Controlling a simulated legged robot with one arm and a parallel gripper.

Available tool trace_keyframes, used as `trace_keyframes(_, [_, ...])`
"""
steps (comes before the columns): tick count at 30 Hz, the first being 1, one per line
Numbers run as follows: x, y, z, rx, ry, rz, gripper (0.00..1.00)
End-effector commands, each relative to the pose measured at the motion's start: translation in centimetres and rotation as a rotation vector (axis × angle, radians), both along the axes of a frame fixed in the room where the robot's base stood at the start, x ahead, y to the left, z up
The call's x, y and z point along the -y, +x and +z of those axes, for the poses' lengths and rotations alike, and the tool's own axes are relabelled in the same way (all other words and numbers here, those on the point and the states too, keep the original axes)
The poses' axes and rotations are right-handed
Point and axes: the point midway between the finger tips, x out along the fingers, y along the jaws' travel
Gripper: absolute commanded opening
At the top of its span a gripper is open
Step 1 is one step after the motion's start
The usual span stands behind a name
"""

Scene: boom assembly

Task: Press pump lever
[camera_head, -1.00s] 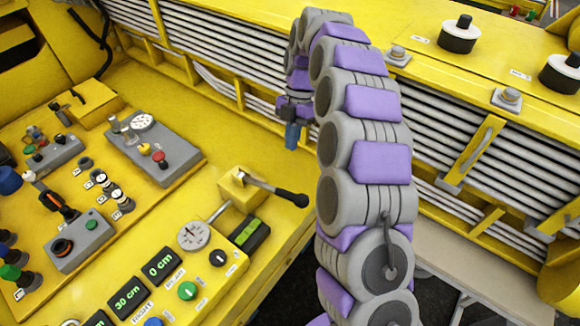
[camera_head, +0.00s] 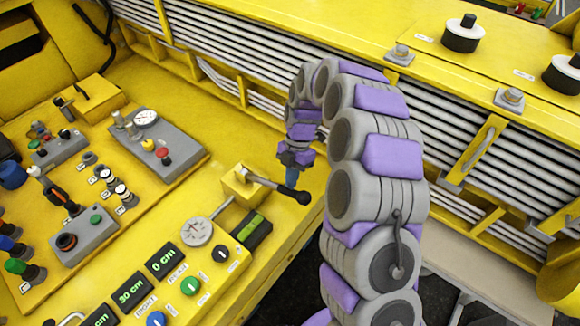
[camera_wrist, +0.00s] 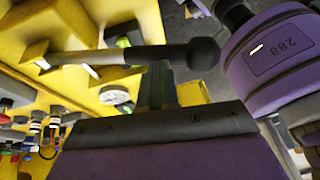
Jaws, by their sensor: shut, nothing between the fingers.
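The pump lever (camera_head: 276,187) is a grey bar with a black rounded knob, fixed to a yellow block (camera_head: 242,186) at the right edge of the yellow console. It sticks out to the right, close to level. My gripper (camera_head: 291,178) points down just above and behind the lever near its knob, shut and empty. In the wrist view the lever (camera_wrist: 120,54) crosses in front of my shut fingers (camera_wrist: 158,85), its dark knob (camera_wrist: 203,54) to their right. I cannot tell whether they touch.
A round dial (camera_head: 197,232) and a dark box with a green display (camera_head: 251,229) sit just below the lever block. Digital displays (camera_head: 131,289), a green button (camera_head: 191,286) and grey switch boxes (camera_head: 156,145) fill the console. Yellow panelling with grey pipes (camera_head: 300,62) runs behind.

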Motion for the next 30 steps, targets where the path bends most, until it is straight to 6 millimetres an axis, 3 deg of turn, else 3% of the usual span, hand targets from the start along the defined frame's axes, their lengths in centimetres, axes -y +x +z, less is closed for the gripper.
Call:
trace_keyframes(15, [0.2, -0.3, -0.8, 0.005, 0.007, 0.0, 0.0])
trace_keyframes(30, [1.9, -1.6, -6.0, 0.143, 0.187, -0.003, 0.0])
